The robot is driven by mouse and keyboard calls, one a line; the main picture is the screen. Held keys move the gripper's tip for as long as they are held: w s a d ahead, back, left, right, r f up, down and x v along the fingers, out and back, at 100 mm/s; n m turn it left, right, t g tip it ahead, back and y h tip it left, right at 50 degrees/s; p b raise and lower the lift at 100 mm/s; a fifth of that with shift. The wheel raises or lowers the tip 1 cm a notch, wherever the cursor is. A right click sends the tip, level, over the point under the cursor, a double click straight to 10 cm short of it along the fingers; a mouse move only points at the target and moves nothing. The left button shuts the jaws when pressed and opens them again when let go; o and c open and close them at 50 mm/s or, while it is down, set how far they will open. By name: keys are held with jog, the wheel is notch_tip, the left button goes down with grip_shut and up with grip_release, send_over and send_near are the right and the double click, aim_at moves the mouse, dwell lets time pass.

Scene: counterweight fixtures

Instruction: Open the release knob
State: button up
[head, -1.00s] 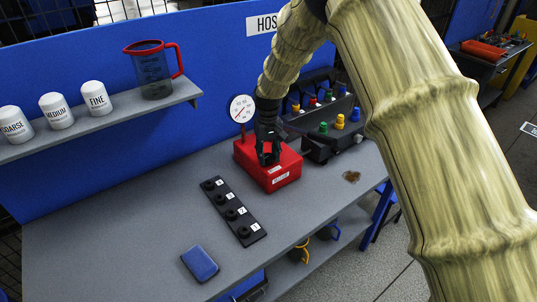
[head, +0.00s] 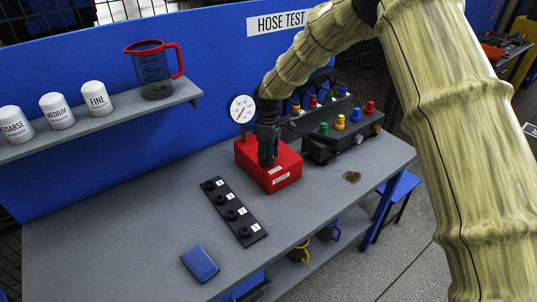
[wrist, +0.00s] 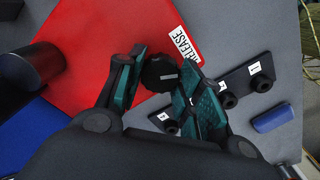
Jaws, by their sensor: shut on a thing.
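A red box (head: 285,172) with a gauge on a stem beside it stands on the grey bench. White labels are on the box, and one reads RELEASE in the wrist view (wrist: 184,46). A black round release knob (wrist: 160,73) with a pale line on its face is on the red box, next to that label. My gripper (head: 267,160) points down over the box. In the wrist view my fingers (wrist: 162,76) are on either side of the knob, shut on it. In the head view my fingers hide the knob.
A black strip of numbered sockets (head: 234,211) lies in front of the box. A blue block (head: 200,263) is nearer. A black unit with coloured knobs (head: 343,135) stands right of the box. A shelf (head: 100,122) holds a jug and white jars.

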jog(key=n, duration=0.5)
jog(key=shift+r, duration=0.1)
jog(key=shift+o, duration=0.2)
jog(key=shift+n, duration=0.3)
jog(key=shift+c, duration=0.2)
jog(key=o, duration=1)
jog(key=shift+o, duration=0.2)
notch_tip(320, 180, up, 12)
